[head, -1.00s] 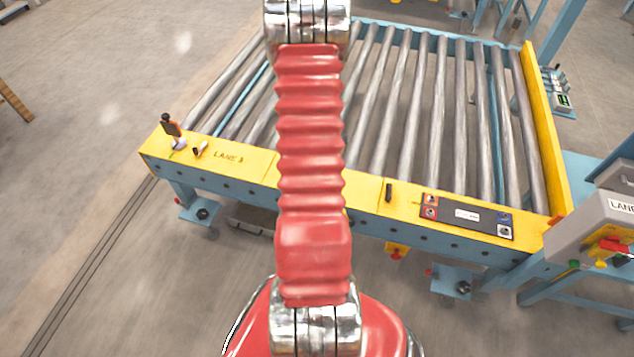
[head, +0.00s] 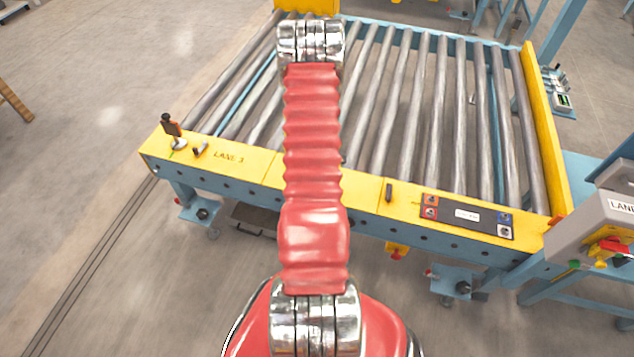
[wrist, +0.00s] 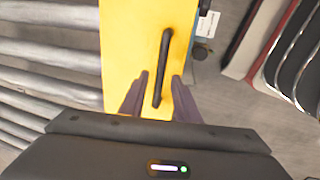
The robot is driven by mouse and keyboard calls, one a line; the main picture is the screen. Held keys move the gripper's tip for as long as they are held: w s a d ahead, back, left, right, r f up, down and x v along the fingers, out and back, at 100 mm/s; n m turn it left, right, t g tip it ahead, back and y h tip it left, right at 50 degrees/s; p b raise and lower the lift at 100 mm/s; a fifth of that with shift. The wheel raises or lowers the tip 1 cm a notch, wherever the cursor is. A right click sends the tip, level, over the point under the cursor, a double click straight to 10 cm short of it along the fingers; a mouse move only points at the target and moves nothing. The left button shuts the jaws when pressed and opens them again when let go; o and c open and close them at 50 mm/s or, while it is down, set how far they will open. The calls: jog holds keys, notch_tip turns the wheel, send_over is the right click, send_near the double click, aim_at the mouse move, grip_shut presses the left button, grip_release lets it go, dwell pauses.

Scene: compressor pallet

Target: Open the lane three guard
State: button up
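The yellow front rail section lettered LANE 3 (head: 228,158) lies flat at the left of the roller conveyor in the head view. In the wrist view, a long black bar handle (wrist: 163,66) sits on a yellow panel (wrist: 128,40). My gripper (wrist: 160,78) is open, its two purple fingers on either side of the handle's lower part in the picture. I cannot tell their height over it or which panel this is. My arm hides the gripper in the head view.
Grey rollers (head: 410,105) fill the conveyor frame behind the rail. A dark control panel (head: 466,216) and another black handle (head: 389,192) are on the rail's right part. A grey box (head: 600,225) with red and green buttons stands at far right.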

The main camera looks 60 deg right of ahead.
jog(key=shift+f, duration=0.1)
grip_shut()
dwell(0.4)
jog(key=shift+a, duration=0.1)
